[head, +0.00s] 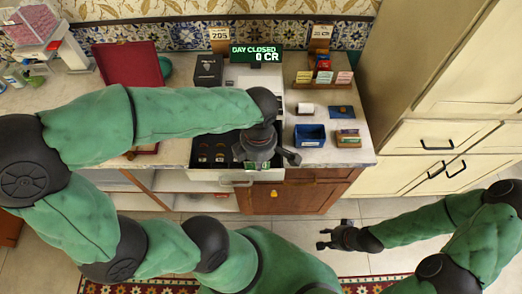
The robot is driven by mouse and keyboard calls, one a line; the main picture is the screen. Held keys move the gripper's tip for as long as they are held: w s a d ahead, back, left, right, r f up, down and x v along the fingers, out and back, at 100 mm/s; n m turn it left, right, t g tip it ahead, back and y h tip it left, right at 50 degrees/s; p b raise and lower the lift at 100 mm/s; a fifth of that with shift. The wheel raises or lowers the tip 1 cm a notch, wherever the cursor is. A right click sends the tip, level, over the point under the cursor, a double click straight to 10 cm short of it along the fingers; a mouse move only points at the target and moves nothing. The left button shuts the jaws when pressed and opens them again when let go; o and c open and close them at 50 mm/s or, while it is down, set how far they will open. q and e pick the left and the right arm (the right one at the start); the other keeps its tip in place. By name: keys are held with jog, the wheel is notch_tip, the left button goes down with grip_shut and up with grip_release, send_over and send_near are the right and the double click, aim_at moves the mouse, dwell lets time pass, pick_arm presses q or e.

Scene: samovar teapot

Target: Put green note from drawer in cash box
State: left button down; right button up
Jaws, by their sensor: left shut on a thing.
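The open drawer (206,176) juts out from the counter front, with dark compartments holding coins and notes. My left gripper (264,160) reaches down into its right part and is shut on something. A small bit of green note (259,165) shows at its fingers; the fingers and arm hide most of it. An open box with a raised red lid (133,63) stands on the counter at left, its lower part hidden behind my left arm. I cannot tell for sure that it is the cash box. My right gripper (322,238) is empty and open, low over the floor at right.
A black box (208,70) and a green-lit display reading "DAY CLOSED 0 CR" (256,54) stand behind the drawer. A blue tray (309,136), card racks and a dark blue envelope (341,112) lie to the right. My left arm crosses above the counter.

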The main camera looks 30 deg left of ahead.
pick_arm(q)
jog(key=shift+s+d+r+p, duration=0.1)
jog(key=shift+s+r+p, duration=0.15)
jog(key=shift+r, duration=0.2)
jog(key=shift+w+r+p, duration=0.1)
jog(key=shift+r+p, duration=1.8)
jog(key=shift+r, duration=0.25)
